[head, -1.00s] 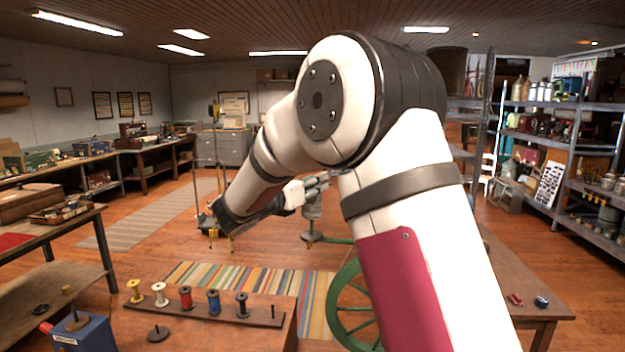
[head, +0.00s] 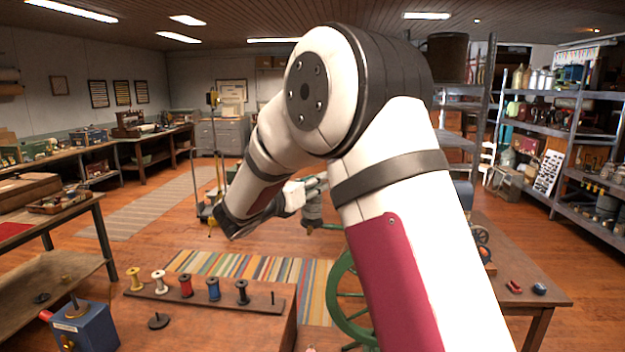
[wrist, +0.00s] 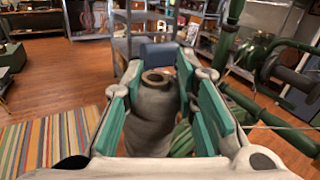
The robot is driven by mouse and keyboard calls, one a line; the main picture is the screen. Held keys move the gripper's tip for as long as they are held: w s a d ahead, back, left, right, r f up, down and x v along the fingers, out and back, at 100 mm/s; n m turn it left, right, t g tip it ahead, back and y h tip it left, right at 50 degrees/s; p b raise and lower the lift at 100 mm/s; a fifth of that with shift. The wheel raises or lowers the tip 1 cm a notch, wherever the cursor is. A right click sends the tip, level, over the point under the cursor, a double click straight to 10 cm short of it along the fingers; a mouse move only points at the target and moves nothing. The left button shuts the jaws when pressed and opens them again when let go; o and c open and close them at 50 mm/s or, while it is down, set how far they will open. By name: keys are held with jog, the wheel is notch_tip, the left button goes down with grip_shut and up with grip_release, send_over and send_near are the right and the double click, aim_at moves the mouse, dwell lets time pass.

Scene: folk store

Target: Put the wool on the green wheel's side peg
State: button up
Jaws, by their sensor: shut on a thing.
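The wool is a grey-brown roll (wrist: 152,118) with a hole in its top end. In the wrist view it stands roughly upright between the green-padded fingers of my gripper (wrist: 161,84), which is shut on it. In the head view my gripper (head: 303,192) and the wool (head: 313,208) are in the air beyond the near table. The green wheel (head: 343,301) is partly hidden behind my arm in the head view. Green frame parts with a dark spool (wrist: 291,75) show right of my gripper in the wrist view. I cannot make out the side peg.
A near table (head: 245,325) carries a rack (head: 205,296) with several coloured spools. A blue box (head: 85,327) stands at lower left. Another table (head: 530,285) with small items is at right. A striped rug (head: 245,266) lies on open floor.

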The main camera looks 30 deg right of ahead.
jog(key=shift+f, duration=0.25)
jog(key=o, duration=1)
jog(key=shift+a, duration=0.1)
jog(key=v, duration=1.2)
jog(key=shift+s, duration=0.1)
